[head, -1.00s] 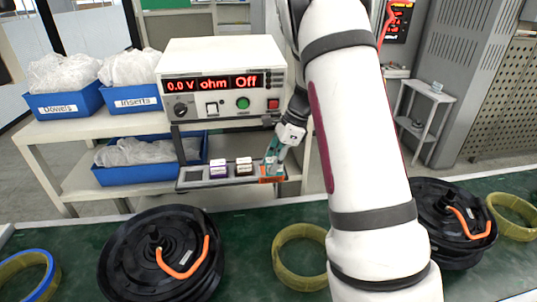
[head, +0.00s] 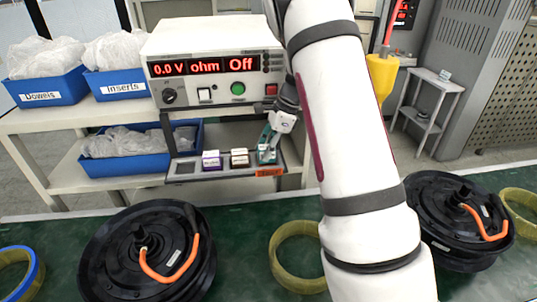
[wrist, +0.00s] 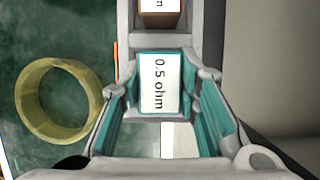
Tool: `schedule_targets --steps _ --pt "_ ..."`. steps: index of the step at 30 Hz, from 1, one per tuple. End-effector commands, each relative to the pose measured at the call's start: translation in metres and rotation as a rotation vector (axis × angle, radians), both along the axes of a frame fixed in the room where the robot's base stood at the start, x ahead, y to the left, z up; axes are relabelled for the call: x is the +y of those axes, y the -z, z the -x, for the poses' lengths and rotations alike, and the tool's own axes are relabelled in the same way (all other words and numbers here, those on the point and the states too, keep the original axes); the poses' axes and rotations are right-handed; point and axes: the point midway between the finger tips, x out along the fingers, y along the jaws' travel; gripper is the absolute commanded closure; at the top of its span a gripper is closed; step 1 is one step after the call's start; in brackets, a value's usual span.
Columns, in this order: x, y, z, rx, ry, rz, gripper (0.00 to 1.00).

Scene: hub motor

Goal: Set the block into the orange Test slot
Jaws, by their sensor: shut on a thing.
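My gripper (head: 266,155) is at the right end of the grey tray below the test unit, by the orange Test slot label (head: 269,173). In the wrist view, my gripper's teal fingers (wrist: 160,95) are shut on a block (wrist: 160,82) with a white "0.5 ohm" top. In the head view, the fingers hide most of that block. I cannot tell whether its base is inside the slot or just above it. An orange strip (wrist: 116,65) shows beside the tray in the wrist view.
A purple block (head: 211,160) and a brown block (head: 240,158) sit in the tray (head: 184,179) left of my gripper. The test unit (head: 212,65) above reads "0.0 V ohm Off". Black hub motors (head: 150,255) and yellow rings (head: 297,257) lie on the green bench.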

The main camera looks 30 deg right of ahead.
Motion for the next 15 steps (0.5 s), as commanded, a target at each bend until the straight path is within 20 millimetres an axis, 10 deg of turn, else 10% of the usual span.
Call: schedule_targets --steps 14,15 --pt "0.0 0.0086 -0.0048 -0.002 0.003 0.001 1.0" --pt "0.0 0.0093 -0.0047 -0.001 0.003 0.0 0.68"
